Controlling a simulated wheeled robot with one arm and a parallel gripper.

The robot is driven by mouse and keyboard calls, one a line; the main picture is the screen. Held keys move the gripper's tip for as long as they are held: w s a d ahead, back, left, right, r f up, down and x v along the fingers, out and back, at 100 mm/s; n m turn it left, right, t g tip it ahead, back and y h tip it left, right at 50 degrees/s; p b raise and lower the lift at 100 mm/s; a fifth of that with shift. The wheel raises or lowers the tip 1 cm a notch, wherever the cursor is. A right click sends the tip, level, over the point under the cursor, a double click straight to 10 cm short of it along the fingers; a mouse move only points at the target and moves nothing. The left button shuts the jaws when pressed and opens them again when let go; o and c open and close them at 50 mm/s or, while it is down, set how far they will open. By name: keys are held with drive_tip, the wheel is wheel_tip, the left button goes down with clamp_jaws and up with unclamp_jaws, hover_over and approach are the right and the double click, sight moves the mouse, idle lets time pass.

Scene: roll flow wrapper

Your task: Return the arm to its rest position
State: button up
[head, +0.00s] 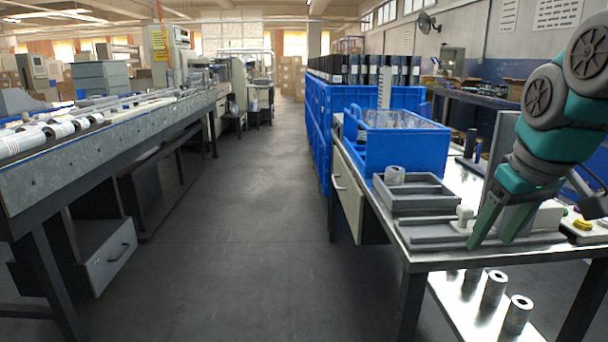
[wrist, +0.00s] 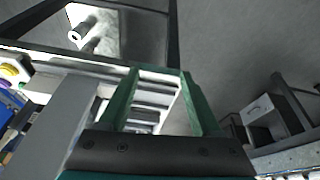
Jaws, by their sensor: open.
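My gripper (head: 490,243) is at the right of the head view, at the end of my green and grey arm. Its two green fingers point down over the front part of the metal workbench (head: 440,262). A pale knob (head: 463,218) on a grey sliding bar stands just left of the fingers. In the wrist view my gripper (wrist: 158,72) has its fingers apart, with only the bench edge and grey bars seen between them. Nothing is held. Whether the fingertips touch the bench is not clear.
A grey tray (head: 415,206) with a roll (head: 395,175) beside it and a blue crate (head: 405,145) stand further back on the bench. A box with a yellow button (head: 583,225) is at the right. Rolls (head: 517,314) stand on the lower shelf. The aisle (head: 255,230) is clear.

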drive_tip(key=s+a+f+g, duration=0.2)
drive_tip(key=s+a+f, duration=0.4)
drive_tip(key=f, duration=0.2)
drive_tip(key=s+a+f+g, duration=0.1)
drive_tip(key=s+a+f, duration=0.4)
drive_tip(key=a+f, duration=0.25)
drive_tip(key=s+f+m+g, duration=0.1)
drive_tip(key=s+f+g, duration=0.1)
drive_tip(key=s+f, duration=0.8)
drive_tip(key=shift+a+m+g+p, duration=0.3)
drive_tip(key=shift+a+p, duration=0.05)
drive_tip(key=shift+p, duration=0.1)
